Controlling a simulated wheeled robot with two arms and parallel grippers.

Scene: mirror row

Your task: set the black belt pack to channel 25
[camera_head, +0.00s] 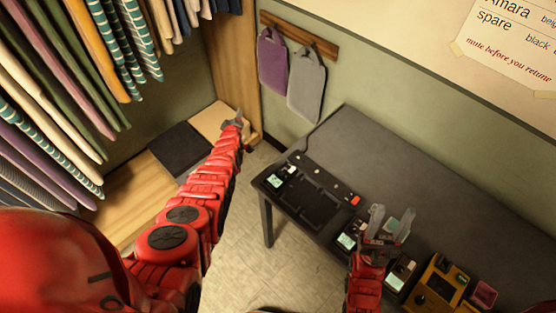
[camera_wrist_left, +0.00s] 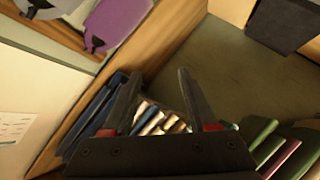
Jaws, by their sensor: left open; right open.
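Several small packs with lit screens are on the dark table (camera_head: 400,160). One dark pack (camera_head: 278,180) sits in the left end of a black dock (camera_head: 315,196). Another dark pack (camera_head: 347,241) and one with a pale screen (camera_head: 400,273) are near my right gripper; I cannot tell which is the black belt pack or read the channels. My right gripper (camera_head: 388,222) is open above the table, over these packs, partly covering them. My left gripper (camera_head: 234,119) is open and empty, away from the table; its spread fingers show in the left wrist view (camera_wrist_left: 157,80).
A yellow unit (camera_head: 438,288) and a pink item (camera_head: 483,294) are at the table's right front. The back of the table is clear. Clothes (camera_head: 60,90) hang at left. Purple and grey bags hang on the wall. A sign (camera_head: 510,40) says "mute before you retune".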

